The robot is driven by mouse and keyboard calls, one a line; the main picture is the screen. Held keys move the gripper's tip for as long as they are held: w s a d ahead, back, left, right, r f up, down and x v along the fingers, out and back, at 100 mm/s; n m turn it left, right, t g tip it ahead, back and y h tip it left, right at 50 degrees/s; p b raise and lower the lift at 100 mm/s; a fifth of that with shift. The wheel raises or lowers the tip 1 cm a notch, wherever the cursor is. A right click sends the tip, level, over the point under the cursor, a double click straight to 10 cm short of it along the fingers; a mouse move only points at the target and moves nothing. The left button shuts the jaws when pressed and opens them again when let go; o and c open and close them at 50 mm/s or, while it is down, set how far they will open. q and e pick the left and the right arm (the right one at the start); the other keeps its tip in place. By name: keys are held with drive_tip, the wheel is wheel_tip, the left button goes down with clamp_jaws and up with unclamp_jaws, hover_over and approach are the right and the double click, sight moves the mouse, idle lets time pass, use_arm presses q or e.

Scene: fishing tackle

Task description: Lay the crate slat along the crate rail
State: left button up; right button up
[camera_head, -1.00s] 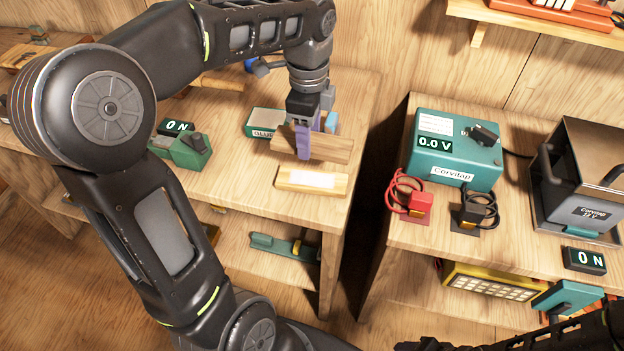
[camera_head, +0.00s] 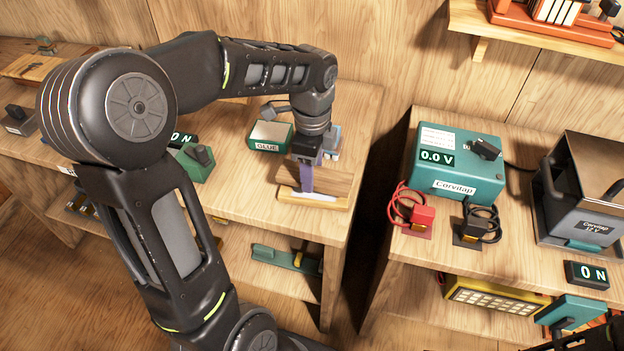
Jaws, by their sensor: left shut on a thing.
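My left gripper (camera_head: 306,178) is shut on the crate slat (camera_head: 332,184), a brown wooden board, and holds it on edge near the front of the left bench. The crate rail (camera_head: 318,202), a paler yellowish wooden bar with a white strip on top, lies right at the slat's lower edge. The slat runs along the rail and hides much of its top. I cannot tell whether the two touch.
A green glue box (camera_head: 270,136) stands behind the slat. A green device (camera_head: 195,162) is to the left. A gap separates this bench from the right bench, which holds a teal power supply (camera_head: 455,160), red clamp (camera_head: 420,221) and dark metal case (camera_head: 585,190).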

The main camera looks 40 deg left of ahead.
use_arm(q)
drive_tip(key=shift+f, duration=1.85)
drive_tip(key=shift+f, duration=0.1)
drive_tip(key=o, duration=1.4)
wheel_tip(320, 180, up, 12)
drive_tip(key=shift+r, duration=0.15)
